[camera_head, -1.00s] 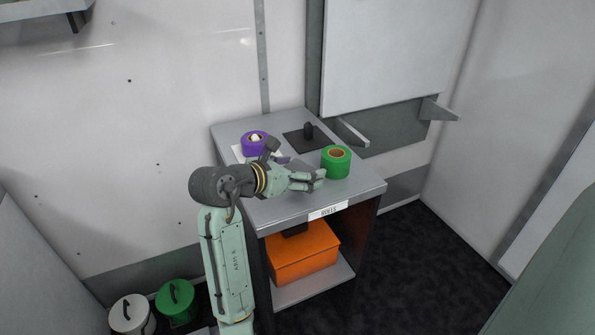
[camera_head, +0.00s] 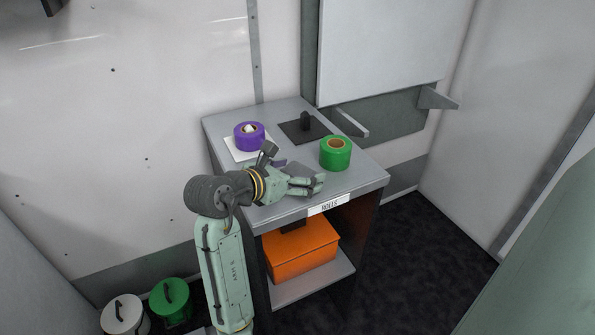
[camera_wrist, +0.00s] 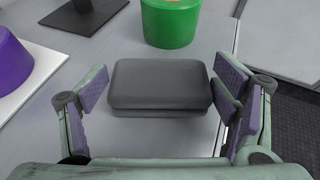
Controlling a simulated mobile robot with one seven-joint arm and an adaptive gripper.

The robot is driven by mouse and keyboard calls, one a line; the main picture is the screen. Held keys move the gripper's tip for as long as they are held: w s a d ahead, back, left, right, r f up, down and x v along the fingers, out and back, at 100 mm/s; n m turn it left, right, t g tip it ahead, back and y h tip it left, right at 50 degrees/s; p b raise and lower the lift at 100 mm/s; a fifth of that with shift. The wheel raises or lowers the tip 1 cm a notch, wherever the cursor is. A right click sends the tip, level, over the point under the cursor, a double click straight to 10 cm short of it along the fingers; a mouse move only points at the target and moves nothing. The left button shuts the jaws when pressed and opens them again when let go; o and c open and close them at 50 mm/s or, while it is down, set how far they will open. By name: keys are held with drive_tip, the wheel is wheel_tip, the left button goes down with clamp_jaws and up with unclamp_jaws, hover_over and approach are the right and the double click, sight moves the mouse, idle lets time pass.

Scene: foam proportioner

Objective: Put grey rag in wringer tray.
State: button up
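The grey rag (camera_wrist: 160,84) is a dark grey folded pad lying on the grey table top (camera_head: 365,183), which is labelled "ROLLS". My gripper (camera_wrist: 165,92) is low over the table, its purple-padded fingers spread on the left and right sides of the rag. The fingers are close to the rag's sides; whether either one touches it is hard to tell. I cannot make out a wringer tray in either view.
A green roll (camera_head: 335,154) stands just beyond the rag. A purple roll (camera_head: 249,136) sits on a white square at the left. A black plate with an upright post (camera_head: 304,128) is at the back. An orange box (camera_head: 300,252) is on the lower shelf. Lidded white and green buckets (camera_head: 171,300) stand on the floor.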

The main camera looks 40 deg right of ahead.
drive_tip(key=o, duration=0.3)
drive_tip(key=v, duration=1.2)
drive_tip(key=shift+r+b, duration=0.15)
drive_tip(key=shift+b, duration=0.25)
